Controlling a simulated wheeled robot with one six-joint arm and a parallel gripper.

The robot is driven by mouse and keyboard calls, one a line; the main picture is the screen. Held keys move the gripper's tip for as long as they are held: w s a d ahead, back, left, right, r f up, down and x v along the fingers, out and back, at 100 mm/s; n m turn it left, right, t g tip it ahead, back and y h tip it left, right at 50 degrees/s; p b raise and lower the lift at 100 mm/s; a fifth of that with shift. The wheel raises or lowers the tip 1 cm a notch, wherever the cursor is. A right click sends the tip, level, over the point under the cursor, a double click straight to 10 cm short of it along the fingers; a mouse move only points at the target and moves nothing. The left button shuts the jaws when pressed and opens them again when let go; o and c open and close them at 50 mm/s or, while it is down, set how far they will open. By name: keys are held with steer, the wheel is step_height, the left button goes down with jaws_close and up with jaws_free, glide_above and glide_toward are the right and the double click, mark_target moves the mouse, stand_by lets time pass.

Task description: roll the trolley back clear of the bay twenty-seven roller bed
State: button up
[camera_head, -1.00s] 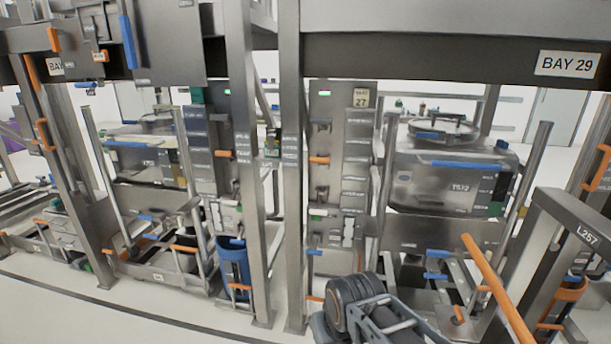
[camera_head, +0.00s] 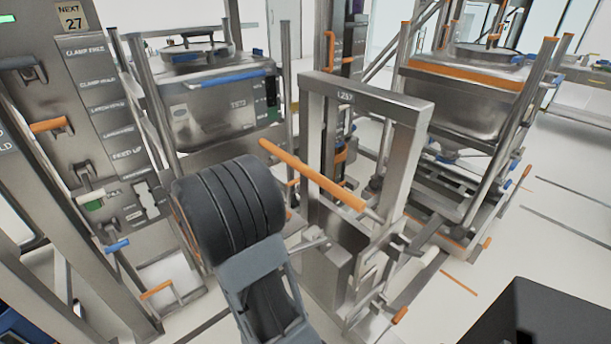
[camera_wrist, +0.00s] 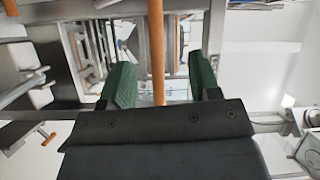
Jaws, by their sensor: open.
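A steel frame marked L257 (camera_head: 366,92), which looks like the trolley, stands in the middle of the head view, right of the bay with the steel bin (camera_head: 215,105). A long orange bar (camera_head: 312,175) slants across in front of the frame. In the wrist view my gripper (camera_wrist: 158,78) is open, with green pads on its two fingers. An orange bar (camera_wrist: 156,40) runs between the fingers; I cannot tell whether it touches them. The fingers do not show in the head view. The roller bed under the bin is mostly hidden by my arm.
A panel with a NEXT 27 sign (camera_head: 72,16) and labelled levers stands at the left. Another steel bin (camera_head: 465,95) with an orange band stands on a stand at the right. Pale open floor (camera_head: 560,235) lies to the right. A black block (camera_head: 535,315) fills the lower right corner.

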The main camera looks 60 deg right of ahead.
steer(key=s+d+f+m+g+h+b, duration=0.1)
steer(key=s+d+f+m+g, duration=0.2)
steer(key=s+m+g, duration=0.6)
steer(key=s+d+r+n+g+p, duration=0.1)
steer(key=s+d+r, duration=0.1)
steer(key=d, duration=1)
steer(key=shift+s+r+n, duration=0.25)
steer(key=shift+s+n, duration=0.05)
steer(key=shift+s, duration=0.25)
steer(key=shift+d, duration=0.1)
jaws_close()
